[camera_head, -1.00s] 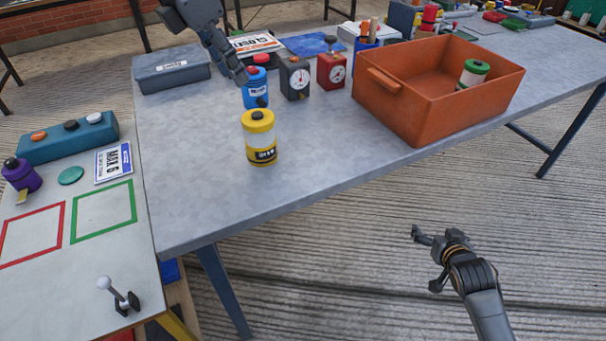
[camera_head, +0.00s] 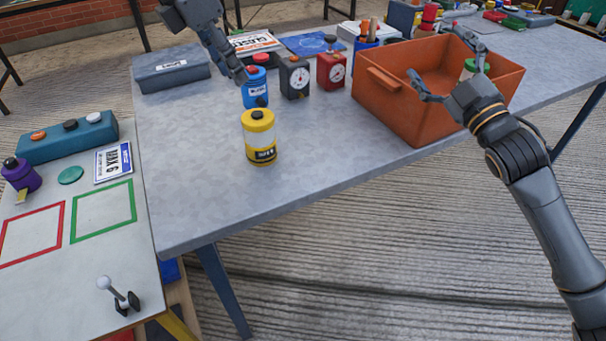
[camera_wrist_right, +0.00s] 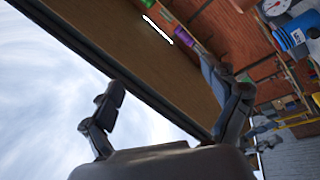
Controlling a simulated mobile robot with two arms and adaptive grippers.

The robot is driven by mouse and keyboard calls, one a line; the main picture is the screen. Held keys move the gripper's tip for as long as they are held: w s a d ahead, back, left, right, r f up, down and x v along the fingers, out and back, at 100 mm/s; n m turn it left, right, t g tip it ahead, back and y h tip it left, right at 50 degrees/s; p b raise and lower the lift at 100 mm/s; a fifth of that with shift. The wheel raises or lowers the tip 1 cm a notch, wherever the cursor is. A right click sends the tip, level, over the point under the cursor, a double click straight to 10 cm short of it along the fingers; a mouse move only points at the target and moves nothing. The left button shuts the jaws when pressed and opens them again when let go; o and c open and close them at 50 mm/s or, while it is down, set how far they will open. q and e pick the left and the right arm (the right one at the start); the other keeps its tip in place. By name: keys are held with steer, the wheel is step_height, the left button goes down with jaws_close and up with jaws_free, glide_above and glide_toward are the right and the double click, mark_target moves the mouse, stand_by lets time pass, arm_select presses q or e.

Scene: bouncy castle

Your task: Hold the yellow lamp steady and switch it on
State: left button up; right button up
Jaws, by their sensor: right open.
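The yellow lamp (camera_head: 258,137) stands upright on the grey table, a white band around its middle and a dark button on its yellow cap. Nothing touches it. My right gripper (camera_head: 445,68) is open and empty, raised in front of the orange bin, well to the right of the lamp. Its spread fingers also show in the right wrist view (camera_wrist_right: 165,88). My left gripper (camera_head: 240,74) points down beside the blue lamp (camera_head: 255,93), behind the yellow lamp; I cannot tell its finger opening or whether it touches the blue lamp.
The orange bin (camera_head: 392,112) holds a green-capped lamp (camera_head: 469,67), partly hidden by my right gripper. A black timer (camera_head: 294,78) and a red timer (camera_head: 331,70) stand behind the yellow lamp. A grey box (camera_head: 171,71) is at the back left. The tabletop around the yellow lamp is clear.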

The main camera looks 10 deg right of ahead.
steer(key=s+a+n+g+y, duration=0.1)
steer(key=a+n+g+y, duration=0.15)
steer(key=a+n, duration=0.7)
steer(key=n+g+y, duration=0.2)
steer(key=n+g, duration=0.1)
steer(key=n, duration=1.6)
glide_toward(269, 146)
steer(key=shift+s+d+m+t, duration=0.2)
steer(key=shift+s+m+t, duration=0.05)
steer(key=shift+s, duration=0.15)
steer(key=shift+w+a, duration=0.1)
steer(key=shift+a, duration=0.05)
steer(key=x, duration=1.3)
steer(key=shift+w+f, duration=0.1)
steer(key=shift+w, duration=0.1)
arm_select(q)
steer(key=shift+c, duration=0.2)
arm_select(e)
steer(key=c, duration=1.6)
arm_select(q)
jaws_close()
